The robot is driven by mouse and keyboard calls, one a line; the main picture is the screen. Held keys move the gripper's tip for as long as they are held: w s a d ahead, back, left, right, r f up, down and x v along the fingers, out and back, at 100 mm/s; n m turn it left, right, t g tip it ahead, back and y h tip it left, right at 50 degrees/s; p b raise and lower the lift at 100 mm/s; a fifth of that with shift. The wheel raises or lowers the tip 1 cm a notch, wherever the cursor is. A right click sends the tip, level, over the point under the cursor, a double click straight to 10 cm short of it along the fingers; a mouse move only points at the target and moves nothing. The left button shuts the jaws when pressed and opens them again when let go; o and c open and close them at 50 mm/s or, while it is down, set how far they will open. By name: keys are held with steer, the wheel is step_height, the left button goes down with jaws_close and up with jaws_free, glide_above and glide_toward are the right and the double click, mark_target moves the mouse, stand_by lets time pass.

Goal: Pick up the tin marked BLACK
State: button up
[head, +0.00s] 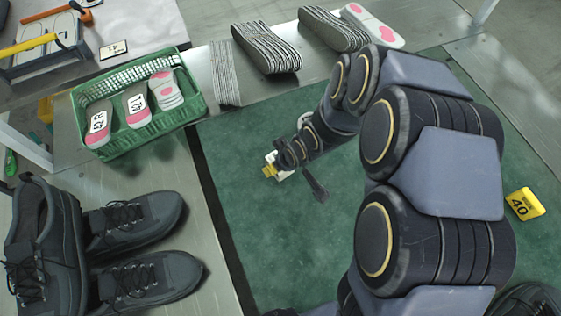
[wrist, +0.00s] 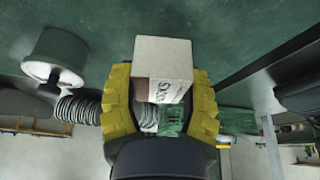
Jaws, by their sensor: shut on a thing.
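My gripper (head: 271,168) is low over the green mat, left of the middle in the head view. In the wrist view my gripper's (wrist: 162,78) yellow fingers are on both sides of a white box (wrist: 164,58), shut on it. The box has dark lettering that I cannot read surely; it also shows as a small pale patch in the head view (head: 283,174). A dark round thing with a pale end (wrist: 57,58), perhaps a tin, is left of the box in the wrist view, apart from my fingers. I see no BLACK marking.
A green crate (head: 165,128) with insoles, stacks of grey insoles (head: 266,48) and dark shoes (head: 150,277) surround the mat. A yellow 40 card (head: 524,204) lies right.

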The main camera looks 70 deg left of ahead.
mark_target(281, 171)
steer(key=shift+f, duration=1.95)
steer(key=shift+f, duration=0.1)
steer(key=shift+f, duration=0.15)
steer(key=o, duration=1.1)
